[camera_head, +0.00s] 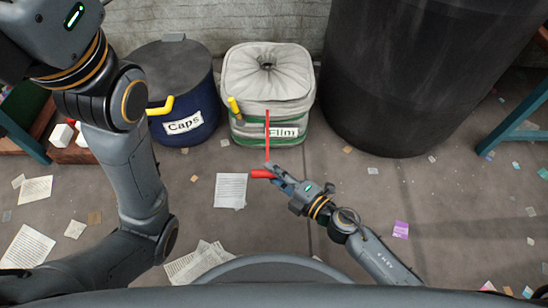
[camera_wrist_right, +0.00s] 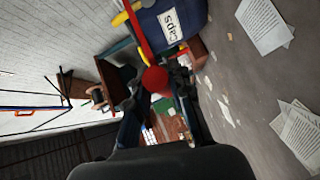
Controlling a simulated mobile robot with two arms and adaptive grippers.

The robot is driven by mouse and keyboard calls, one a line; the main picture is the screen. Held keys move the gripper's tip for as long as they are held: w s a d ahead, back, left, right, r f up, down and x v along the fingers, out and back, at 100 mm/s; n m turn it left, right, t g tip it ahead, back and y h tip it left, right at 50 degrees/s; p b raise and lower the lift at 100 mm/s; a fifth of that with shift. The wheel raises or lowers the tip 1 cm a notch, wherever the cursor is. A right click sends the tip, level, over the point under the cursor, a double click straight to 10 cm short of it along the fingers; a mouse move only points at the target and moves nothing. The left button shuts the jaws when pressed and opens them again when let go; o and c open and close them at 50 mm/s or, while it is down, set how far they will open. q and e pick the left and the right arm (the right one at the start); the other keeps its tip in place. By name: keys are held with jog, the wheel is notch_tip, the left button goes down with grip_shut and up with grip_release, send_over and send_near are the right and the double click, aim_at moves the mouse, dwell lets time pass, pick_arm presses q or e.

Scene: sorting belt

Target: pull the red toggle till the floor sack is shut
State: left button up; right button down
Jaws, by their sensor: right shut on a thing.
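The floor sack (camera_head: 300,85) is a pale, green-banded bag labelled "Film" on the floor at the upper middle of the head view. Its top is gathered in folds around a small dark opening (camera_head: 267,66). A taut red cord (camera_head: 267,135) runs from its front to the red toggle (camera_head: 260,174). My right gripper (camera_head: 274,176) is shut on the toggle in front of the sack. In the right wrist view the toggle (camera_wrist_right: 155,79) sits between the fingers, partly hidden. My left gripper's body (camera_head: 50,25) is cut off at the upper left; its fingers are out of frame.
A blue "Caps" bin (camera_head: 190,95) with a yellow handle stands left of the sack. A tall dark drum (camera_head: 395,80) stands to its right. A yellow piece (camera_head: 234,106) sits on the sack's front. Paper sheets (camera_head: 230,191) and scraps litter the open floor.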

jog(key=shift+s, duration=0.45)
jog(key=c, duration=1.2)
grip_release()
jog(key=shift+o, duration=0.2)
jog(key=v, duration=1.2)
jog(key=shift+w, duration=0.1)
